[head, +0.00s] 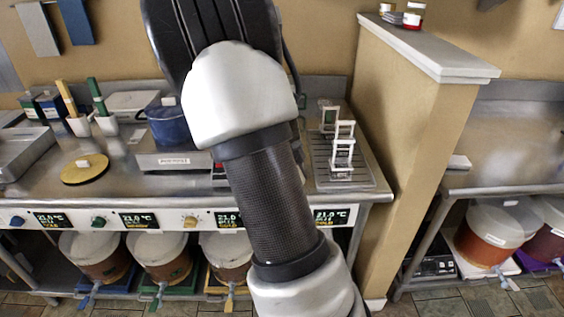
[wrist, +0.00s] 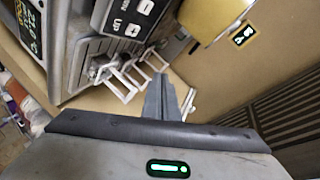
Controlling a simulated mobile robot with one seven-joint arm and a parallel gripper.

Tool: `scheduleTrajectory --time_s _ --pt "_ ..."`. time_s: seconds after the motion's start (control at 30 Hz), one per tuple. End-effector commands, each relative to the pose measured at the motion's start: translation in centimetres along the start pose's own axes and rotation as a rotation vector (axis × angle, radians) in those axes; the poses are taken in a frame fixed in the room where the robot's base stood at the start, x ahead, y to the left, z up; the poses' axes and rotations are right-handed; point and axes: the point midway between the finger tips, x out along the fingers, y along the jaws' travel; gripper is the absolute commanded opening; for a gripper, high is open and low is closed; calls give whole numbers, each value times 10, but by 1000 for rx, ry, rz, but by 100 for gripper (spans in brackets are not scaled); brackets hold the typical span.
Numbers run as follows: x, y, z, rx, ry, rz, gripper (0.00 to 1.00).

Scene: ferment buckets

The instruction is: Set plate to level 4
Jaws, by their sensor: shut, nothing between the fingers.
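A grey plate (head: 176,162) with a white label on its front stands on the metal counter, with a blue pot (head: 168,125) on it. No level number on it is readable to me. In the wrist view a dark panel (wrist: 122,22) shows an "UP" key and a plus key at the top; I cannot tell whether it belongs to this plate. My gripper (wrist: 160,80) is shut and empty, apart from the panel, with white frames beside it in the picture. In the head view my arm hides the gripper and the counter behind it.
A drying tray (head: 322,181) with white frames (head: 343,150) stands right of my arm, before a tan partition wall (head: 395,110). Knobs and 21.0 °C displays (head: 140,220) line the counter front. Lidded buckets (head: 165,258) stand below. A gold disc (head: 84,170) lies left.

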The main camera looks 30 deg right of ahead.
Motion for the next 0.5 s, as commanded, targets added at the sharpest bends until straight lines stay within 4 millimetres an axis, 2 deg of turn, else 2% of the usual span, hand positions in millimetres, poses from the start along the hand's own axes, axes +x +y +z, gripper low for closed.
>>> scheduleTrajectory --time_s 0.33,0.5 --pt "1 0 -1 1 4 -3 0" --pt "8 6 5 -2 4 -2 0"
